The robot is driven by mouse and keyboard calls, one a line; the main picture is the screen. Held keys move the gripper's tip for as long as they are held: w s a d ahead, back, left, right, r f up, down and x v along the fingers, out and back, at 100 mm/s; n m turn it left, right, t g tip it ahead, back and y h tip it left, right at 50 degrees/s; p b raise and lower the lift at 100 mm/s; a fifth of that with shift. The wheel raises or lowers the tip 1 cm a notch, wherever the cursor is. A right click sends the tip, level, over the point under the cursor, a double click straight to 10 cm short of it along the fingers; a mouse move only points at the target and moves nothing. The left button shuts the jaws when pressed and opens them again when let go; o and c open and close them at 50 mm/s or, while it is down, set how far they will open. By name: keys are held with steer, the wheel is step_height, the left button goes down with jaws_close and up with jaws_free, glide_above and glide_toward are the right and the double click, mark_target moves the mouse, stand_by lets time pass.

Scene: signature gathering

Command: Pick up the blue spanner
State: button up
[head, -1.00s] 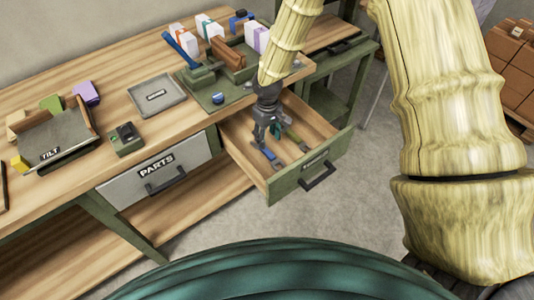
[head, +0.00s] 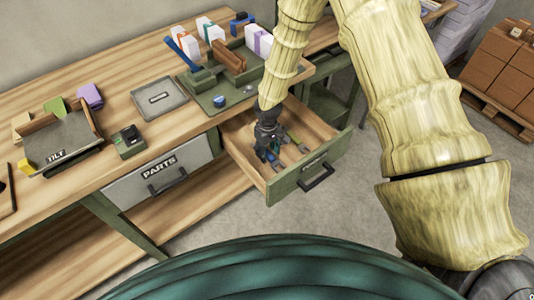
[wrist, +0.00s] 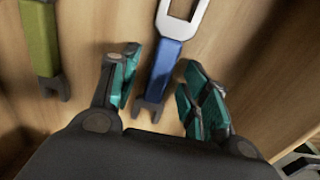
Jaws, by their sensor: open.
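The blue spanner (wrist: 166,62) lies on the wooden floor of the open drawer. In the wrist view its blue handle and dark forked end sit between my gripper's fingers, and its pale end runs off the top edge. My gripper (wrist: 153,95) is open, with teal-padded fingers on either side of the spanner; I see no clear contact. In the head view my gripper (head: 267,153) is down inside the drawer and hides much of the spanner. A green spanner (wrist: 42,45) lies to the left in the wrist view.
The drawer's green front (head: 312,176) and wooden side walls surround my gripper closely. The workbench (head: 118,80) above carries a grey tray (head: 160,96), a tilt stand and boxes. A shut PARTS drawer (head: 158,172) is to the left.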

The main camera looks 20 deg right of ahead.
steer(key=shift+f, duration=0.2)
steer(key=shift+c, duration=0.2)
jaws_close()
steer(key=shift+r, duration=0.1)
